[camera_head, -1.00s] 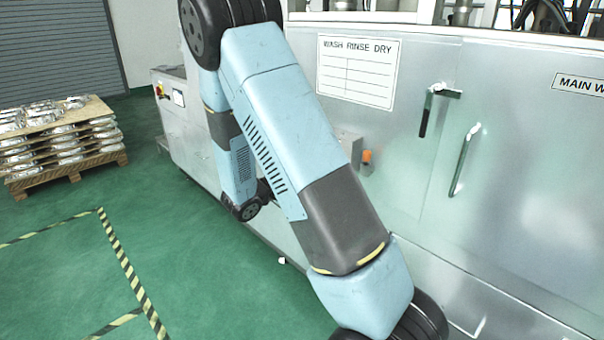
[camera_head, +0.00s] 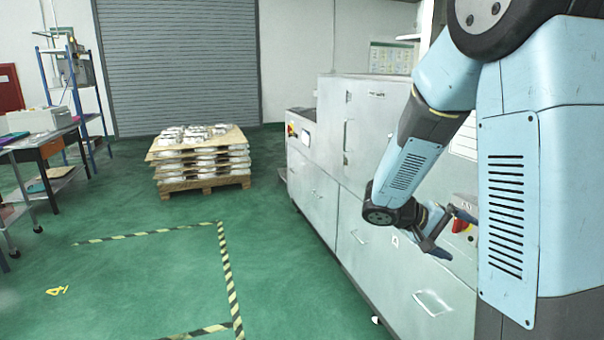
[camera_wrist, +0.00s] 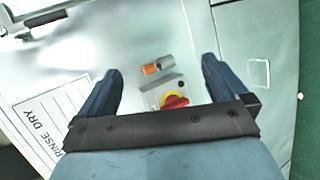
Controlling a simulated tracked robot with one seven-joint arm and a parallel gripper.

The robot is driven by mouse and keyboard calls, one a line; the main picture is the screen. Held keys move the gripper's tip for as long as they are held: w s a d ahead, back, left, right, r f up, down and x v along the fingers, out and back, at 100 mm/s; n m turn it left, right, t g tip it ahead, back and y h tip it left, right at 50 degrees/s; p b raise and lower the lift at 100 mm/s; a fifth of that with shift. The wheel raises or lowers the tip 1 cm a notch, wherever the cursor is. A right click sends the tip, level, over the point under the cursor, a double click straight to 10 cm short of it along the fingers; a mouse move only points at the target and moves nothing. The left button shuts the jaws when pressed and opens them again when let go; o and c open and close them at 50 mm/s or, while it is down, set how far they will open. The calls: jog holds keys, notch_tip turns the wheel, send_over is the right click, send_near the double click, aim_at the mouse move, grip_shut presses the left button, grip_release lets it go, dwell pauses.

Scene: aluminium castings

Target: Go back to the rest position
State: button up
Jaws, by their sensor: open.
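My gripper (camera_head: 443,229) is at the right of the head view, close in front of the grey machine (camera_head: 318,187). In the wrist view my gripper (camera_wrist: 157,85) has its two dark fingers spread wide apart, with nothing between the tips. Beyond the fingers, the machine's red and yellow switch (camera_wrist: 175,100) and an orange part (camera_wrist: 157,66) show on its front. In the head view the red switch (camera_head: 461,226) is just right of the gripper. My blue arm covers much of the machine in the head view.
A pallet of stacked castings (camera_head: 202,164) stands on the green floor by the roller shutter (camera_head: 180,65). A workbench (camera_head: 42,146) and blue rack (camera_head: 72,75) are at the left. Yellow-black tape (camera_head: 230,283) marks the floor.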

jog(key=s+a+r+t+y, duration=0.3)
jog(key=s+a+r+y, duration=0.3)
jog(key=s, duration=0.2)
jog(key=s+a+r+t+y, duration=0.2)
jog(key=s+a+r+y, duration=0.4)
jog(key=s, duration=0.3)
jog(key=shift+s+a+r+t+y, duration=0.25)
jog(key=shift+t+y, duration=0.15)
dwell(0.4)
